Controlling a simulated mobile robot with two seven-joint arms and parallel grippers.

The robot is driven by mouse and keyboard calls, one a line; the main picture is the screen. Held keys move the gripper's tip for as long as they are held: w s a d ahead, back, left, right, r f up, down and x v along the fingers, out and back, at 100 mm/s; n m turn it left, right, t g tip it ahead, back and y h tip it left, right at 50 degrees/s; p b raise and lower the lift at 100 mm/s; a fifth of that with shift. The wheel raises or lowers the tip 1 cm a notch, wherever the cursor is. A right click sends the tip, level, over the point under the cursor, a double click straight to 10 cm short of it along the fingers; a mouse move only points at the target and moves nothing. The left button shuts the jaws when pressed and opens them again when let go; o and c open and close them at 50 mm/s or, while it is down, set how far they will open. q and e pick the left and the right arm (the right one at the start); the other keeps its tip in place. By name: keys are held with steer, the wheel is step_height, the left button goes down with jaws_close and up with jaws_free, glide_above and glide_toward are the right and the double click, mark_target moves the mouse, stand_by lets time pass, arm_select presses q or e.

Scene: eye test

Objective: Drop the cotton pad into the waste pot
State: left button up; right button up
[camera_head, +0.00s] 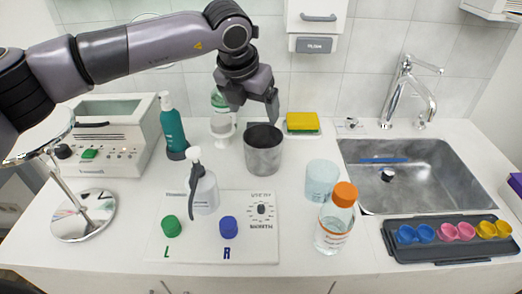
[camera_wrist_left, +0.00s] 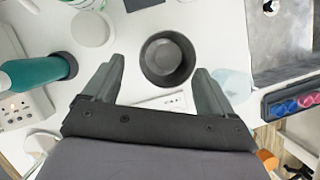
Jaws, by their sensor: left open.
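The waste pot is probably the grey metal pot (camera_head: 263,152), upright on the white counter near the middle. In the left wrist view its dark round opening (camera_wrist_left: 167,58) lies between my fingers, and I see no white pad inside. My left gripper (camera_head: 254,104) is open and empty just above the pot, its fingers pointing down; its two spread fingers also show in the left wrist view (camera_wrist_left: 159,72). I cannot clearly make out the cotton pad in either view. My right gripper is not in view.
A teal bottle (camera_head: 174,125) and a white spray bottle (camera_head: 203,188) stand left of the pot. A glass (camera_head: 321,180) and an orange-capped bottle (camera_head: 336,220) stand to its right. A yellow sponge (camera_head: 302,122) lies behind. The sink (camera_head: 440,160) is at right.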

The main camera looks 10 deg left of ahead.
arm_select(q)
steer(key=b+v, duration=0.1)
steer(key=v, duration=0.5)
steer(key=shift+s+r, duration=0.25)
steer(key=shift+r, duration=0.1)
